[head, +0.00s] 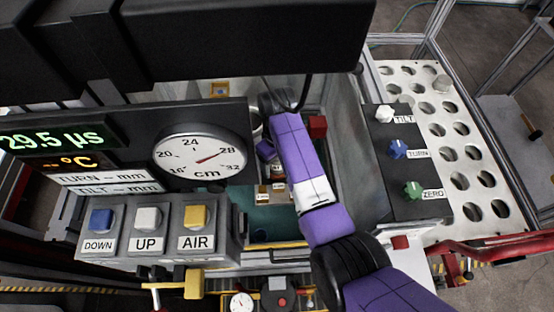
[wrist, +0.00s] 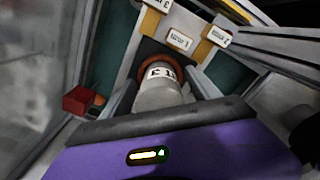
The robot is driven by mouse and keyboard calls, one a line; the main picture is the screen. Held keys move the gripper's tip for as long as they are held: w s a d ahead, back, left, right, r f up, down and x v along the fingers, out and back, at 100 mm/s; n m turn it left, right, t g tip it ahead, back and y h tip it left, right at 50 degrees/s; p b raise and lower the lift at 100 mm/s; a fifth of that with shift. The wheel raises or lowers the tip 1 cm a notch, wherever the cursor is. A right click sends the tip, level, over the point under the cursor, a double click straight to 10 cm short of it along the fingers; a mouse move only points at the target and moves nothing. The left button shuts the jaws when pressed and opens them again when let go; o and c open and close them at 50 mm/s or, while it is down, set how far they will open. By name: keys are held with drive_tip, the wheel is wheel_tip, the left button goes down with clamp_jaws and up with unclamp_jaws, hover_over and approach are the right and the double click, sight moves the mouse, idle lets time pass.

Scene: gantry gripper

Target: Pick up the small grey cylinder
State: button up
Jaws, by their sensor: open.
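The fingertips are not clearly seen; no held thing shows.
A red block (head: 317,127) is on the tank's right wall; it also shows in the wrist view (wrist: 80,99). Small labelled yellow blocks (head: 270,194) lie on the tank floor. A black overhead beam (head: 240,35) crosses above. The dial panel (head: 200,158) stands left, the knob panel (head: 405,170) right.

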drive_tip(key=c, duration=1.3)
drive_tip(key=shift+r, duration=0.1)
drive_tip(key=shift+c, duration=0.2)
